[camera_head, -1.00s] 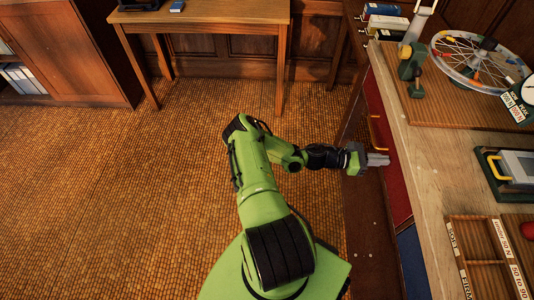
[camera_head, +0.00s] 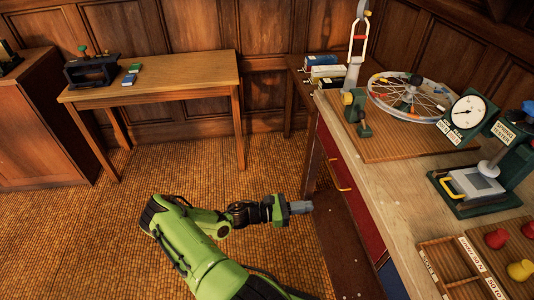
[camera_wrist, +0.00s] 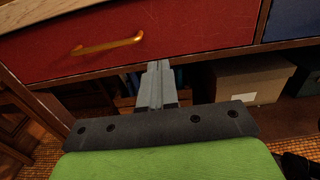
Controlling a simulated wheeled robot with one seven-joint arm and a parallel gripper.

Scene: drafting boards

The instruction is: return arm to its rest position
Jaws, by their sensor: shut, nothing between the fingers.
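My green arm reaches up from the bottom of the head view and ends in my grey gripper (camera_head: 300,207). The gripper points right, toward the front of the workbench (camera_head: 395,205), below the bench top. In the wrist view my gripper (camera_wrist: 158,70) is shut and empty. It points at the underside of a red drawer (camera_wrist: 200,35) with a yellow handle (camera_wrist: 107,46). I cannot tell how wide the gap is between the fingertips and the drawer front.
On the bench stand a spoked wheel (camera_head: 418,98), a dial gauge (camera_head: 468,112), a tester (camera_head: 478,184) and a divided wooden tray (camera_head: 452,268). A cardboard box (camera_wrist: 252,80) sits under the drawers. A side table (camera_head: 190,77) stands at the back left. The floor to the left is open.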

